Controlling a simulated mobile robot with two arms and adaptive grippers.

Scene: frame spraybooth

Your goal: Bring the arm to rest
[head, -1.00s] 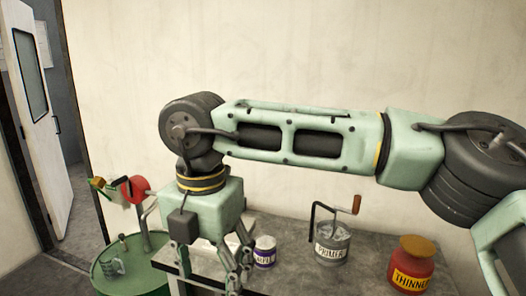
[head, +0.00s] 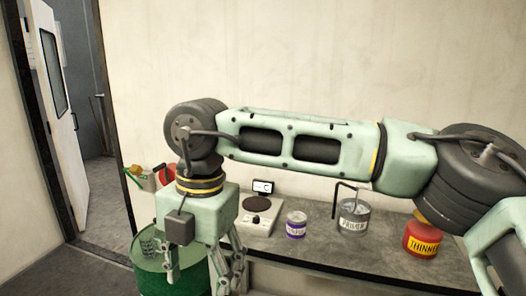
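My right arm comes in from the right and stretches leftward across the view, above the workbench. The fingertips are close to the bottom edge of the picture. My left gripper is not in view.
The grey bench (head: 315,245) holds a scale (head: 252,222), a purple-labelled can (head: 296,226), a primer can (head: 354,219) with a crank, and a red thinner can (head: 422,239) near my forearm. An open white door (head: 60,120) stands at left.

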